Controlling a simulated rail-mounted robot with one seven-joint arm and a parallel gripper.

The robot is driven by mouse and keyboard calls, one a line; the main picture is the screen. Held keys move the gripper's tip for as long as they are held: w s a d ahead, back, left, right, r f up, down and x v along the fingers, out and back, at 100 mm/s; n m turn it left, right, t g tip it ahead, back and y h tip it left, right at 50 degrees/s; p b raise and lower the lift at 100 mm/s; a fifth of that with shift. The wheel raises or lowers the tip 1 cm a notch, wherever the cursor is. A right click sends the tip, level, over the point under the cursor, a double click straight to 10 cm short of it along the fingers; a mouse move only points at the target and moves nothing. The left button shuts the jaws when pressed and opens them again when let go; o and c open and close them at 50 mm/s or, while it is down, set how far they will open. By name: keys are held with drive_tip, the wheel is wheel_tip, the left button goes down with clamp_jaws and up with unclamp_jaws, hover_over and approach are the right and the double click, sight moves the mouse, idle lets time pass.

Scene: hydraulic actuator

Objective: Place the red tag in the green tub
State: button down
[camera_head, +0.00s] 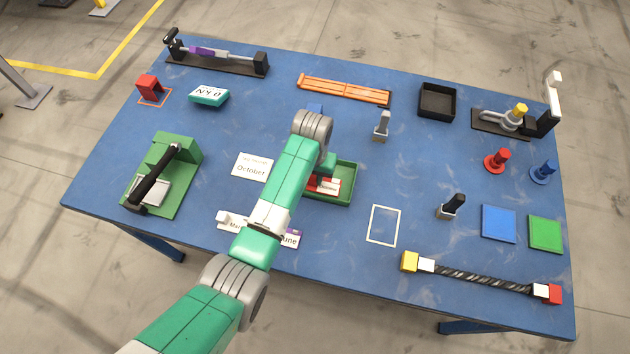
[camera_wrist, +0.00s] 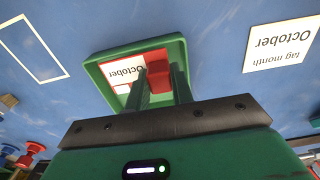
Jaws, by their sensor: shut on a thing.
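The red tag (camera_wrist: 157,70) has a white label reading "October" and a raised red block. In the wrist view my gripper (camera_wrist: 160,80) is shut on that red block, with one dark finger on each side. The tag lies inside the outline of the green tub (camera_wrist: 98,69); I cannot tell whether it touches the tub's floor. In the head view my arm hides the left part of the tub (camera_head: 351,188), and some of the red tag (camera_head: 313,184) shows inside it.
A white "tag month October" card (camera_head: 252,167) lies left of the tub. White label blocks (camera_head: 235,220) lie in front, partly behind my arm. A white outlined rectangle (camera_head: 384,225) and a black-handled peg (camera_head: 450,207) are to the right. An orange rail (camera_head: 344,90) is behind.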

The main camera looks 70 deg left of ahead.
sight(315, 182)
drive_tip(key=shift+w+a+f+b, duration=0.15)
drive_tip(key=shift+f+b, duration=0.1)
drive_tip(key=shift+f, duration=0.65)
drive_tip(key=shift+w+d+f+b, duration=0.15)
drive_tip(key=shift+f+b, duration=0.1)
drive_tip(key=shift+f, duration=0.6)
drive_tip(key=shift+a+f, duration=0.1)
drive_tip(key=c, duration=1.2)
unclamp_jaws()
wheel_tip(315, 182, up, 12)
drive_tip(key=shift+r+p, duration=0.1)
drive_tip(key=shift+p, duration=1.15)
drive_tip(key=shift+w, duration=0.1)
